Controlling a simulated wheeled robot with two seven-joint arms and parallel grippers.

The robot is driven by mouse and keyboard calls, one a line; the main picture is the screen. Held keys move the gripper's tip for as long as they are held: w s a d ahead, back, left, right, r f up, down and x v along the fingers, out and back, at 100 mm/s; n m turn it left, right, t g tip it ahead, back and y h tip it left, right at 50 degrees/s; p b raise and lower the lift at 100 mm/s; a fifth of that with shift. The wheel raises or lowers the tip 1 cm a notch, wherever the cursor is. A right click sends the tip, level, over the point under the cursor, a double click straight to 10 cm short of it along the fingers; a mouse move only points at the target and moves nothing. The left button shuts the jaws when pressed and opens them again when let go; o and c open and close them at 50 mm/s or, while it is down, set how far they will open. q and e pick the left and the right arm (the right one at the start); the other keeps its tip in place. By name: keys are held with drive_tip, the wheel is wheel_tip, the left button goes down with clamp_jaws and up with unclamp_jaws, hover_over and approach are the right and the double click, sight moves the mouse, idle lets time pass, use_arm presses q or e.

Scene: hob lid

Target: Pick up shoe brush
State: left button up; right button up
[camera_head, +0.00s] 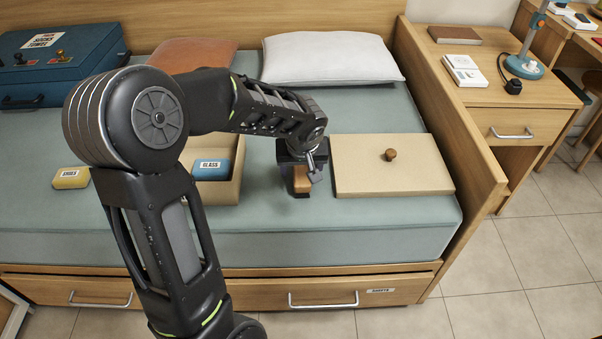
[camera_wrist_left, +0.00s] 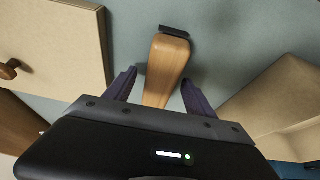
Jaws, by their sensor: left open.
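The shoe brush, with a wooden body, lies on the bed's green-grey cover (camera_head: 285,219). In the left wrist view the brush (camera_wrist_left: 166,66) shows as a long wooden piece with a dark end at the top. In the head view only a small wooden part of the brush (camera_head: 301,180) shows below my left gripper (camera_head: 303,170). In the left wrist view my left gripper (camera_wrist_left: 158,80) is open, with one finger on each side of the brush and gaps visible. The near end of the brush is hidden behind the gripper body. My right gripper is not in view.
A beige lid (camera_head: 430,175) with a wooden knob lies right of the brush. An open beige box (camera_head: 222,195) holding a blue block (camera_head: 211,168) stands left. A wooden side board (camera_head: 455,125) bounds the bed.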

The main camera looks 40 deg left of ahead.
use_arm(q)
drive_tip(key=shift+f+b, duration=0.25)
drive_tip(key=shift+b, duration=0.25)
idle(0.7)
drive_tip(key=shift+c, duration=0.2)
clamp_jaws()
idle(0.6)
